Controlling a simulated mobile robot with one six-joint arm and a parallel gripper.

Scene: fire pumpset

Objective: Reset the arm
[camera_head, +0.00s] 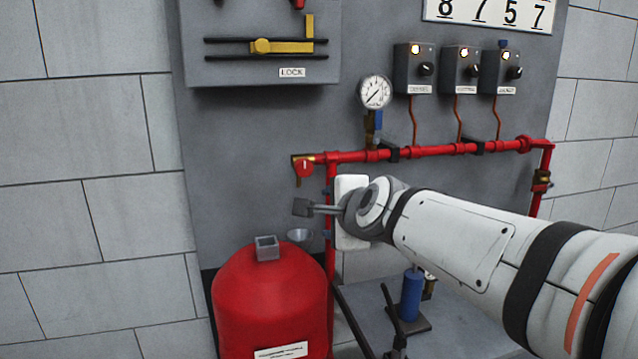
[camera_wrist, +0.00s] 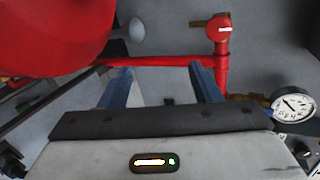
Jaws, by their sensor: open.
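My gripper (camera_head: 303,208) is at the end of my white arm, which reaches in from the right in the head view. It is in front of the grey panel, above and right of the red tank (camera_head: 270,300) and below the red valve (camera_head: 305,168). In the wrist view my gripper (camera_wrist: 160,82) shows two blue-grey fingers set apart, with nothing between them. A red pipe (camera_wrist: 165,61) crosses beyond the fingertips. The tank (camera_wrist: 50,35) fills the upper left there, and the valve (camera_wrist: 218,30) is at the upper right.
A pressure gauge (camera_head: 375,91) and red pipe (camera_head: 440,151) are on the panel above my arm. Three switch boxes (camera_head: 460,70) have lit lamps. A lock box (camera_head: 262,40) with a yellow bar hangs at upper left. A blue cylinder (camera_head: 411,295) stands below my arm.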

